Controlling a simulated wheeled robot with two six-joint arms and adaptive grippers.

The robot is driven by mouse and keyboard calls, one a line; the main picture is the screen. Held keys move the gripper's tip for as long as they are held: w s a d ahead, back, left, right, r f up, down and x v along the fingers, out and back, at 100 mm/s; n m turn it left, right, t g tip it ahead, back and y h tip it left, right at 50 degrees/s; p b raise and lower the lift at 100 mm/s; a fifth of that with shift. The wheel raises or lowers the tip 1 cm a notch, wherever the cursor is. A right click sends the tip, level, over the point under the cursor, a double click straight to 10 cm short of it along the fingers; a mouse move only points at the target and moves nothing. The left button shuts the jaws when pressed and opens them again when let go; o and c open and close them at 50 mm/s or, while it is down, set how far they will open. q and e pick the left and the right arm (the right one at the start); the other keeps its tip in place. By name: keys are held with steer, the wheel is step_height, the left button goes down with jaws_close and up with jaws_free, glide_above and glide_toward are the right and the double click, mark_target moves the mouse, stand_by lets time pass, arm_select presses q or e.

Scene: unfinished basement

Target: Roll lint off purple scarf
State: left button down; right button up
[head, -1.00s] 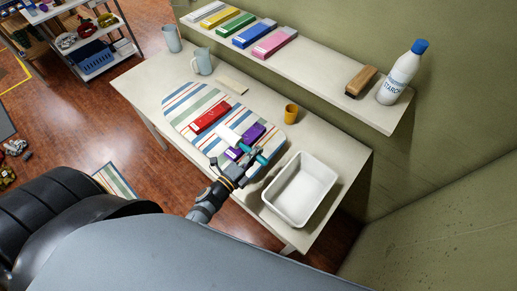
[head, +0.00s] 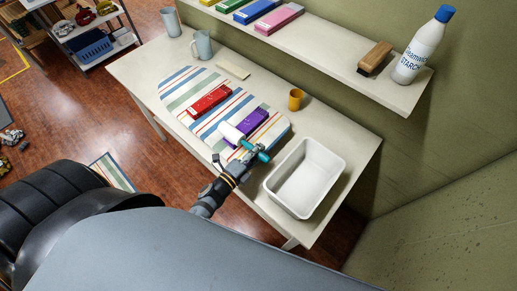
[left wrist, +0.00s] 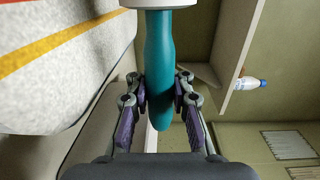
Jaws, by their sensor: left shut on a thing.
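The purple scarf (head: 253,121) lies folded in a narrow strip on the striped ironing board, beside the folded red scarf (head: 209,101). My left gripper (head: 250,157) is shut on the teal handle (left wrist: 160,70) of a lint roller. The roller's white head (head: 231,134) is over the near left end of the purple scarf and hides part of it. I cannot tell whether the head touches the cloth. In the left wrist view the gripper's fingers (left wrist: 161,100) stand on both sides of the handle. Lint is too small to make out. My right gripper is not in view.
A white bin (head: 306,178) stands right of the striped board (head: 186,82). An orange cup (head: 296,99) and grey mugs (head: 202,45) stand on the table. The shelf above holds folded cloths, a wooden brush (head: 375,57) and a starch bottle (head: 423,45).

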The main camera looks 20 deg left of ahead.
arm_select(q)
steer(key=shift+f+b, duration=0.3)
steer(key=shift+f, duration=0.05)
stand_by(0.6)
steer(key=shift+x, duration=3.85)
steer(key=shift+r+b+x, duration=0.15)
steer(key=shift+b+x, duration=0.05)
steer(key=shift+x, duration=1.85)
steer(key=shift+r+b+x, duration=0.15)
steer(key=shift+r+x, duration=0.05)
steer(key=shift+x, duration=1.85)
steer(key=shift+s, duration=0.15)
